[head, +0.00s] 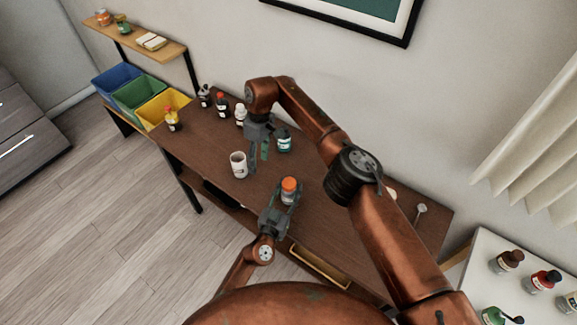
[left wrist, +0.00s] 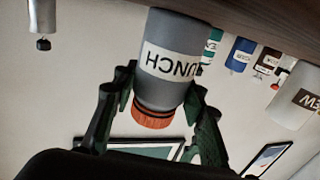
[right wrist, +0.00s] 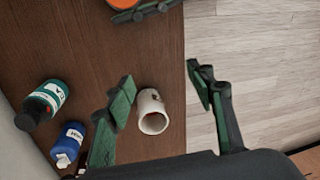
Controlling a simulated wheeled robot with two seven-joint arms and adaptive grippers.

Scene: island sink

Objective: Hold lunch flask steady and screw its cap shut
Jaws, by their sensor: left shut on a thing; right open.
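The grey lunch flask (left wrist: 178,32) has a white label reading "LUNCH", partly cut off, and an orange cap (head: 289,184) on its top. It stands upright near the table's front edge. The cap also shows in the left wrist view (left wrist: 153,117); how tightly it sits cannot be told. My left gripper (head: 281,205) is shut around the flask's body. My right gripper (head: 260,149) is open and empty, behind and left of the flask in the head view. In the right wrist view, the cap (right wrist: 122,3) shows only at the top edge.
A white cup (head: 238,166) stands left of the flask, near my right gripper. A teal bottle (head: 284,143) stands behind. Several bottles (head: 222,105) line the table's back left, beside yellow (head: 163,107), green and blue bins. A side table (head: 490,290) with bottles stands at right.

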